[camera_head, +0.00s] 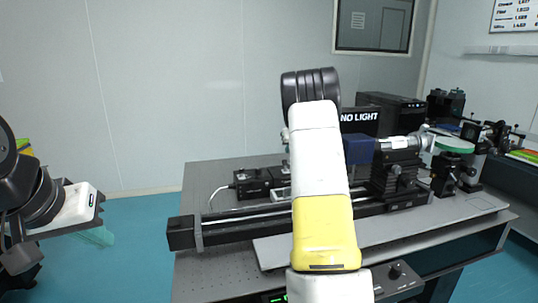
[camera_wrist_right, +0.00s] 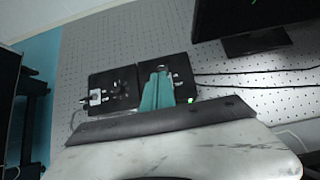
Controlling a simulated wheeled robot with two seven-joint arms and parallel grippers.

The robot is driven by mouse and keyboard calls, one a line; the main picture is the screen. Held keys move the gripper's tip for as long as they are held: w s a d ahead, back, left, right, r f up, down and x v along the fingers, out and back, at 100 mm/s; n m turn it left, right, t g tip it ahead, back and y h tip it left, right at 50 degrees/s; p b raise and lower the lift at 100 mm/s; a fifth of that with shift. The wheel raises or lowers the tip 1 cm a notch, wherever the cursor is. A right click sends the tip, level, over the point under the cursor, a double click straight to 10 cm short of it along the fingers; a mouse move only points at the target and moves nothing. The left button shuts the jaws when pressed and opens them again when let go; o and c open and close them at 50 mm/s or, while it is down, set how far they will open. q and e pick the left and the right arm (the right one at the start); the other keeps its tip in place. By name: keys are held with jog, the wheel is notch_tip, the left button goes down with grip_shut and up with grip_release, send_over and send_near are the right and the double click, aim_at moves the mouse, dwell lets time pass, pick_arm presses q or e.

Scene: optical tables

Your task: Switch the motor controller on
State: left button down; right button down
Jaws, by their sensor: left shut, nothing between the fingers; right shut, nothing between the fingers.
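Two black control boxes show side by side in the right wrist view. The left box (camera_wrist_right: 112,88) has silver fittings and the right box (camera_wrist_right: 181,72) has a small lit green light. I cannot tell which is the motor controller. My right gripper (camera_wrist_right: 157,92) is shut and empty, its teal fingers in front of the right box near the gap between the boxes; contact is unclear. In the head view, a black box with a knob (camera_head: 397,277) shows low beside my right arm, which hides part of it. My left gripper (camera_head: 97,236) is shut and empty, far left of the table.
The optical table (camera_head: 215,275) carries a long black rail (camera_head: 245,232) with optics mounts. A "NO LIGHT" sign (camera_head: 360,117) stands behind. In the wrist view, a dark monitor (camera_wrist_right: 240,18) stands upper right and cables run over the perforated tabletop. Floor left of the table is clear.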

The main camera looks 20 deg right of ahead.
notch_tip(320, 180, up, 8)
jog(key=w, duration=0.2)
jog(key=shift+w+d, duration=0.2)
dwell(0.3)
jog(key=s+a+r+n+y, duration=0.1)
jog(key=s+a+r+n, duration=0.2)
jog(key=s+a+n, duration=0.45)
jog(key=s+a+r+n+g+y, duration=0.1)
jog(key=s+a+r+n, duration=0.3)
jog(key=s, duration=0.6)
jog(key=s+a+r+n+y, duration=0.1)
jog(key=s+a+n, duration=0.3)
jog(key=s+n, duration=0.35)
jog(key=s+a+f+n, duration=0.3)
jog(key=s+n, duration=0.3)
jog(key=s, duration=0.2)
jog(key=s+a+f+n+g, duration=0.1)
jog(key=s+a+f+n, duration=0.2)
jog(key=s+n, duration=0.3)
jog(key=s+a+f+n, duration=0.3)
jog(key=s+n, duration=0.3)
jog(key=s, duration=0.5)
jog(key=shift+s+a+g, duration=0.3)
jog(key=shift+s+a, duration=0.1)
jog(key=shift+a, duration=0.45)
